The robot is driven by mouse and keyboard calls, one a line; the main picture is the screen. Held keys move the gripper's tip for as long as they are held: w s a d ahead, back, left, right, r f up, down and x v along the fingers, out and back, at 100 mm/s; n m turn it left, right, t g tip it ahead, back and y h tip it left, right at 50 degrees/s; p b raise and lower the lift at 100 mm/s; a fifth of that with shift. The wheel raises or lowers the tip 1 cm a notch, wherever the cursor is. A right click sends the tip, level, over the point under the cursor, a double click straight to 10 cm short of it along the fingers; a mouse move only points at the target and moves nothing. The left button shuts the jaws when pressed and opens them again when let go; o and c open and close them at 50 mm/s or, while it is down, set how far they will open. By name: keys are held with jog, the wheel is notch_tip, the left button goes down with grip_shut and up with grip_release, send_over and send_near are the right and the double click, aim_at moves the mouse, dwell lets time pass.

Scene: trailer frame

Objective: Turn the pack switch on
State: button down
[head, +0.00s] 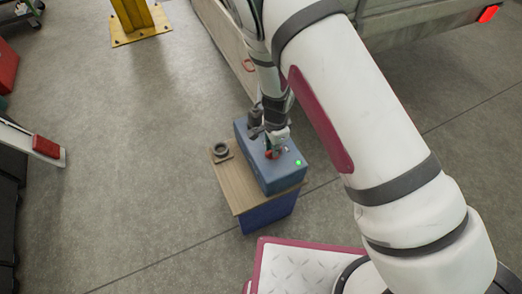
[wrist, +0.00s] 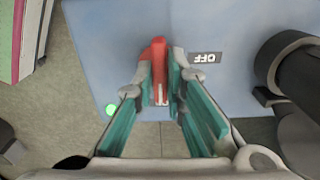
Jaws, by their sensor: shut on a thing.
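The pack (head: 282,175) is a blue-grey box on a small wood-topped stand. A green light (head: 298,162) glows on its top; the light also shows in the wrist view (wrist: 112,110). The red switch handle (wrist: 158,62) stands on the pack's top, with a dark OFF label (wrist: 205,58) beside it on the right in the wrist view. My gripper (wrist: 160,85) is shut on the red handle, one finger on each side. In the head view my gripper (head: 274,146) is over the pack's top and hides most of the switch.
A dark ring-shaped object (head: 221,150) lies on the stand's wood top (head: 236,186), left of the pack. The trailer frame (head: 222,45) is behind. A yellow post (head: 135,20) stands at the upper left. The floor left of the stand is clear.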

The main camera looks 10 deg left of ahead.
jog(key=c, duration=1.6)
grip_release()
jog(key=shift+o, duration=0.2)
jog(key=shift+r, duration=0.1)
jog(key=shift+r+p, duration=2.2)
jog(key=shift+r, duration=0.7)
jog(key=s+d+r+n+t+y+p, duration=0.1)
jog(key=s+d+r+n+y+p, duration=0.2)
jog(key=r, duration=1.4)
jog(key=s+d+r+n+p, duration=0.2)
jog(key=s+d+r, duration=0.15)
jog(key=r, duration=1.45)
jog(key=s+d+r+n+t+h+p, duration=0.1)
jog(key=s+d+r+n+p, duration=0.1)
jog(key=s+d+r, duration=0.6)
jog(key=s+d+r+n+t+h+p, duration=0.2)
jog(key=s+d+r, duration=0.5)
jog(key=s, duration=0.7)
notch_tip(320, 180, up, 3)
jog(key=n+p, duration=0.1)
jog(key=n, duration=0.1)
jog(key=shift+s+d+f+n, duration=0.2)
jog(key=shift+s+d+n, duration=0.1)
jog(key=shift+d+n, duration=0.1)
